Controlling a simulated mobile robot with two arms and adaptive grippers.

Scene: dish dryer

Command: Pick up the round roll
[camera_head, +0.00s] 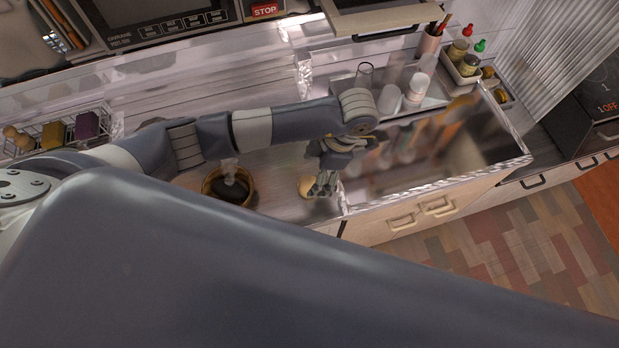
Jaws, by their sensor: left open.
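The round roll (306,187) is small and light brown. It lies on the metal counter near its front edge, just left of the sink. My left gripper (322,186) reaches down from above, with its fingers right beside the roll's right side. The gripper is open, and its fingers hide part of the roll's right edge. I cannot tell whether a finger touches the roll. My right gripper is not in the picture.
A yellow-brown bowl (231,187) with dark contents stands left of the roll. A sink basin (440,150) lies to the right. Cups and bottles (415,88) stand behind the sink. A wire rack (60,135) is at the left. My own large arm link covers the foreground.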

